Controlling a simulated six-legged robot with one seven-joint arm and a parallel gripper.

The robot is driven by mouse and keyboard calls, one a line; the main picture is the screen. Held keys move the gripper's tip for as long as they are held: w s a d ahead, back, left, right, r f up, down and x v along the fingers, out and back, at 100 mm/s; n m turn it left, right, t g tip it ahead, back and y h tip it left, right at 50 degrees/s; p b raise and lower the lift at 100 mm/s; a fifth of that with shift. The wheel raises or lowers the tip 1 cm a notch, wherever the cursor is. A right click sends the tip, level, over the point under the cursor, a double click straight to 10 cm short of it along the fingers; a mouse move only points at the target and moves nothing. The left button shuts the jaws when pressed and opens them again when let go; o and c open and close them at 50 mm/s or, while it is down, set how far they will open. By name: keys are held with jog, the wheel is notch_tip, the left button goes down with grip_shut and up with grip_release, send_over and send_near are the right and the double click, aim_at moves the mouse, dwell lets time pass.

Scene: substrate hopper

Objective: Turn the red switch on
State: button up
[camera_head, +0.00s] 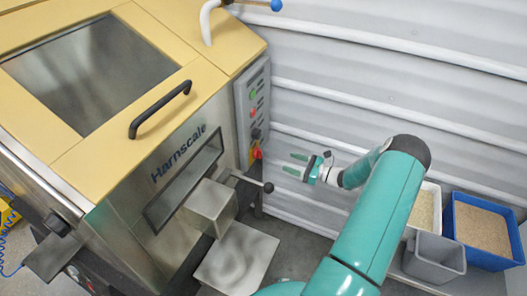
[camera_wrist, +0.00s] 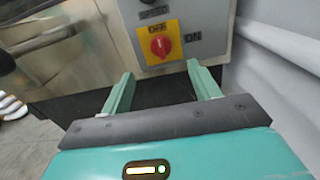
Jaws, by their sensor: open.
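The red switch (camera_wrist: 161,45) is a rotary knob on a yellow plate (camera_wrist: 148,56), low on a grey control panel (camera_wrist: 180,12). Its grip looks roughly upright, toward a label on the plate above it that seems to read OFF. ON is printed to the right of the plate. In the head view the red switch (camera_head: 257,153) shows small at the panel's lower end. My gripper (camera_head: 291,163) is right of it, fingers pointing at the panel. In the wrist view my gripper (camera_wrist: 160,72) is open and empty, its fingertips below the knob and apart from it.
A black knob marked SPEED (camera_wrist: 150,3) is just above the switch. A lever with a dark ball (camera_head: 268,187) sticks out below the panel. The Harnscale machine (camera_head: 175,160) fills the left. A corrugated wall (camera_head: 370,80) stands behind; bins (camera_head: 435,258) are at right.

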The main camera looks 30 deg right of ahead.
aim_at(258, 154)
jog(key=x, duration=1.3)
jog(key=shift+w+a+r, duration=0.1)
jog(key=shift+w+a, duration=0.05)
jog(key=shift+w, duration=0.05)
jog(key=shift+c, duration=0.4)
jog(key=c, duration=0.9)
